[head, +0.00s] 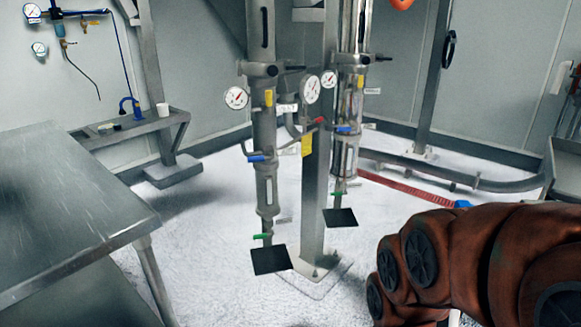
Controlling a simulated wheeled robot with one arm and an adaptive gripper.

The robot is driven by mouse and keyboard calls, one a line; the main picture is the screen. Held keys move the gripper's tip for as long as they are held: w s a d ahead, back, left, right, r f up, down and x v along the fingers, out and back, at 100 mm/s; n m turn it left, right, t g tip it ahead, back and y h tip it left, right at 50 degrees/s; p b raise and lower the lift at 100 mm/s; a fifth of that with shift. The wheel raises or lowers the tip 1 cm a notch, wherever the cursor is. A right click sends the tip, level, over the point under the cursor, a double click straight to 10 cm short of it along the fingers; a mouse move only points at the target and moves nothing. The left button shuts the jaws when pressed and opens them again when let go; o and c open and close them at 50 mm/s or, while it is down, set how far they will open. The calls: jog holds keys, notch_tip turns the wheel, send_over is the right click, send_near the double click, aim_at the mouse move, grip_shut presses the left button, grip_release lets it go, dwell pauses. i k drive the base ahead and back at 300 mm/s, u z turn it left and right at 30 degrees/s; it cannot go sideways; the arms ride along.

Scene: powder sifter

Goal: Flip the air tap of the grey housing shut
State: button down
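Two grey upright cylindrical housings stand side by side at a central post, the left housing (264,130) and the right housing (349,100). Small coloured tap levers sit on them: a blue lever (262,158) and a green lever (262,237) on the left housing, a blue lever (345,129) and a green lever (345,184) on the right one, and a red lever (318,121) between them. I cannot tell which is the air tap or how each is set. My arm shows at the lower right, right of the housings; my gripper is out of the picture.
A metal table (75,200) fills the left. A wall shelf (130,127) with small items stands behind it. Round gauges (237,98) and black plates (271,260) project from the housings. A red slatted strip (410,189) and low rail (440,172) lie right. White floor is open around the post.

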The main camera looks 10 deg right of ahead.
aim_at(257, 159)
jog(key=z, duration=0.05)
jog(key=k, duration=0.7)
jog(key=u, duration=1.05)
jog(key=i, duration=0.5)
